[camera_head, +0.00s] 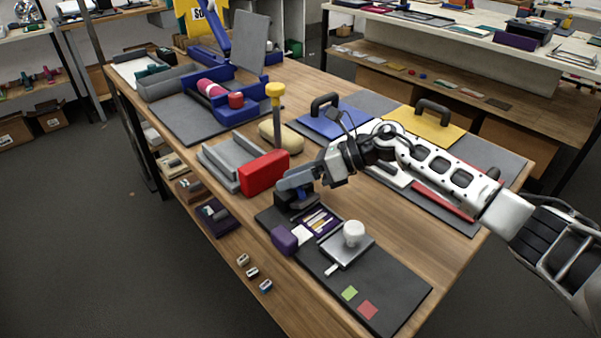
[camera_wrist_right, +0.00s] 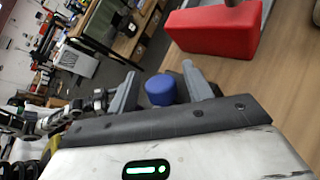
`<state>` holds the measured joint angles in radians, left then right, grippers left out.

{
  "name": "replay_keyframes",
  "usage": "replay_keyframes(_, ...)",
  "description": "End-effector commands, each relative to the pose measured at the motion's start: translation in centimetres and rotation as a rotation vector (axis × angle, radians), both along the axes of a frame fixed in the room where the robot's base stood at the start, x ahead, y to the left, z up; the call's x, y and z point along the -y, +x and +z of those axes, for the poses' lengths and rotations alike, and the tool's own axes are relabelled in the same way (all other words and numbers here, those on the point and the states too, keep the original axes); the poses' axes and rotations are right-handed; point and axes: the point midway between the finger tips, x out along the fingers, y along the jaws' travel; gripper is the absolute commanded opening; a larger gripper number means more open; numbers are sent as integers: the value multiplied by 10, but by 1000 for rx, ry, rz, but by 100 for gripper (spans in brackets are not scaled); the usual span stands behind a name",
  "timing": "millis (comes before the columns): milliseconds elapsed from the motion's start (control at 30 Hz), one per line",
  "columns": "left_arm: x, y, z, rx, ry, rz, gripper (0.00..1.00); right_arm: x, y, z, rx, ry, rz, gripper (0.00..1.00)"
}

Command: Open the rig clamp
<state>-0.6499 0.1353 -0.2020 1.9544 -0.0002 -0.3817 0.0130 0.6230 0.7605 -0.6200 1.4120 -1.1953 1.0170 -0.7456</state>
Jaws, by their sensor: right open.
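My right gripper (camera_head: 290,184) is low over the near mat in the head view, just in front of a red block (camera_head: 264,172). In the right wrist view, the open gripper (camera_wrist_right: 160,88) has a round blue knob (camera_wrist_right: 160,90) showing between its fingers; I cannot tell whether they touch it. The red block (camera_wrist_right: 216,30) is at the upper right of the wrist view. I cannot tell for sure which part is the rig clamp. My left gripper is not in view.
A grey channel (camera_head: 222,165) lies beside the red block, with a yellow-topped post (camera_head: 276,108) behind. A purple block (camera_head: 284,240), a purple tray (camera_head: 322,222) and a plate with a white knob (camera_head: 353,233) are near the gripper. Blue and yellow handled boards (camera_head: 438,132) lie further back.

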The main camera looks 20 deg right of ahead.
Motion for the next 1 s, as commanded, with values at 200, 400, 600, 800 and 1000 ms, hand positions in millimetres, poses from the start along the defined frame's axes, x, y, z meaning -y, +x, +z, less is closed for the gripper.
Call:
replay_keyframes(200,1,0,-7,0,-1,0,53,20,-6,6,3,-3,-2,50)
replay_keyframes(400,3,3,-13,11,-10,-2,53,61,-20,24,2,-5,-5,50)
replay_keyframes(600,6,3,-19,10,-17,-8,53,101,-34,44,0,-4,-3,50)
replay_keyframes(800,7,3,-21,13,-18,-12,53,128,-44,58,-1,-3,-3,50)
replay_keyframes(1000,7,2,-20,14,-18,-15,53,137,-48,65,-1,-1,-1,50)
